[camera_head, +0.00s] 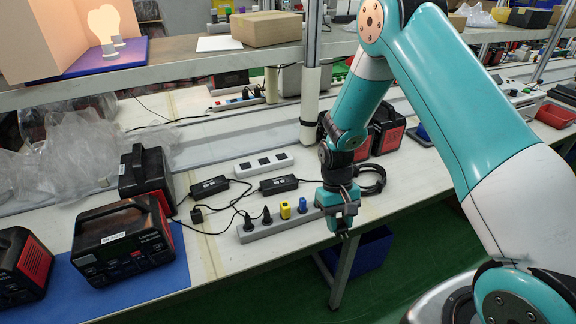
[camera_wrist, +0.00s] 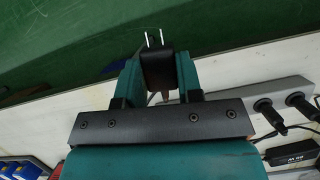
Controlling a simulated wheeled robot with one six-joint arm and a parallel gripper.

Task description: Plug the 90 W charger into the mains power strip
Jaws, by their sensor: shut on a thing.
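My gripper (camera_head: 345,232) is shut on a black plug (camera_wrist: 157,66), whose two bare metal prongs point away from the wrist. It is beside the right end of the grey power strip (camera_head: 258,233), near the table's front edge. Two black plugs, a yellow plug and a blue plug sit in the strip. The strip also shows at the right of the wrist view (camera_wrist: 290,88). Two black charger bricks (camera_head: 210,187) (camera_head: 279,185) with pale labels lie behind it; the labels are too small to read surely. I cannot trace which brick the held plug's cord comes from.
A white power strip (camera_head: 263,165) lies farther back. A loose black plug (camera_head: 196,214) lies left of the grey strip. Black-and-red power units (camera_head: 124,240) stand at the left. A shelf post (camera_head: 311,100) rises behind my gripper. Green floor lies past the table edge.

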